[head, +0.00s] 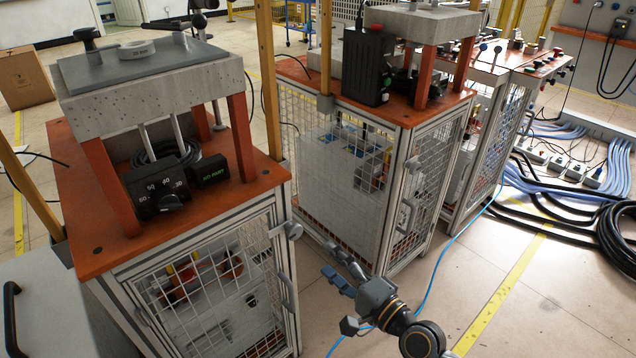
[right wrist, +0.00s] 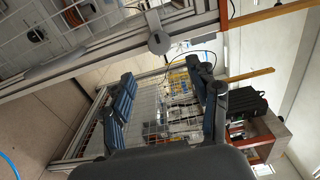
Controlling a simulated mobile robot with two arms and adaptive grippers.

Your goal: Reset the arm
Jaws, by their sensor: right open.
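My right gripper (head: 338,268) is open and empty in the lower middle of the head view, above the floor in front of the caged stations. Its arm comes in from the bottom right. In the right wrist view the two blue-padded fingers (right wrist: 163,92) stand wide apart, with nothing between them but a mesh cage farther off. My left gripper is not in view. The near induction heater station (head: 125,235) stands at the left, with an orange top.
A second caged station (head: 345,185) stands behind the gripper, and another (head: 490,130) farther right. A blue cable (head: 437,270) runs across the floor. Black hose coils (head: 620,235) lie at the right. A cardboard box (head: 24,78) stands far left. Floor right of the gripper is mostly clear.

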